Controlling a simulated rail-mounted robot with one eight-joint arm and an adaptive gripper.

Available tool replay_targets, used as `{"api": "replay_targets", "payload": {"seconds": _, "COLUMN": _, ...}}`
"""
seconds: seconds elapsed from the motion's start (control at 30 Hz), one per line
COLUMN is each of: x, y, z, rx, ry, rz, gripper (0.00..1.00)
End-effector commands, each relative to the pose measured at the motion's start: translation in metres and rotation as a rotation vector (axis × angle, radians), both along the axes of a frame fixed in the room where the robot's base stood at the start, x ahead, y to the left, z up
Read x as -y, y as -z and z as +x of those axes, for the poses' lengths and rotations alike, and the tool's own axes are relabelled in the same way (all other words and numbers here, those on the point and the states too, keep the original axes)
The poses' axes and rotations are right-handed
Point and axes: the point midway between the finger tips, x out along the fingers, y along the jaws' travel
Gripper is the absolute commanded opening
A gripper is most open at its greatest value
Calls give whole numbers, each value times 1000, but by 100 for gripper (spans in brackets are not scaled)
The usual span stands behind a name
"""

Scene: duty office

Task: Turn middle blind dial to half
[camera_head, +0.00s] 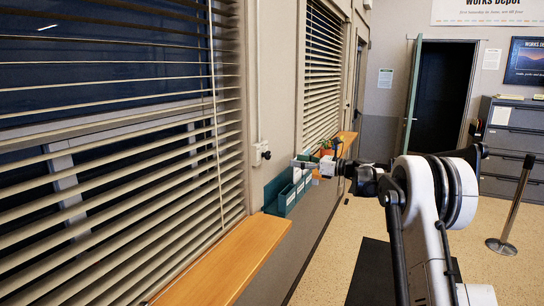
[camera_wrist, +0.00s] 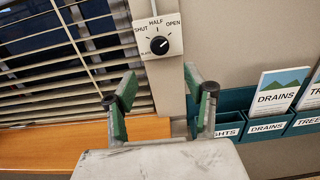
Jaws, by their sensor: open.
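The blind dial (camera_wrist: 159,45) is a black round knob on a pale plate marked SHUT, HALF and OPEN. Its white pointer mark appears to lean to the upper right, toward OPEN. In the head view the dial (camera_head: 261,153) sits on the wall strip between two windows. My gripper (camera_wrist: 160,74) is open and empty, its green-padded fingers below the dial and to either side of it, apart from the knob. In the head view my gripper (camera_head: 308,163) is right of the dial. The slatted blind (camera_head: 110,165) has visible gaps between its slats.
A teal leaflet rack (camera_wrist: 238,101) with DRAINS leaflets (camera_wrist: 277,92) is fixed to the wall right of the dial. A wooden sill (camera_head: 225,262) runs under the left window. A second blind (camera_head: 322,75) hangs farther along. A post (camera_head: 515,200) stands on the open floor at right.

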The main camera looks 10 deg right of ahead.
Motion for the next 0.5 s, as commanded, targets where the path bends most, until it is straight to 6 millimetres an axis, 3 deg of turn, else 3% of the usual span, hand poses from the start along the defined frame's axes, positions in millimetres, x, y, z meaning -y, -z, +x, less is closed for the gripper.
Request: {"api": "replay_targets", "payload": {"seconds": 0.5, "x": -75, "y": -1, "z": 56, "rx": 1, "ry": -2, "rz": -2, "gripper": 48}}
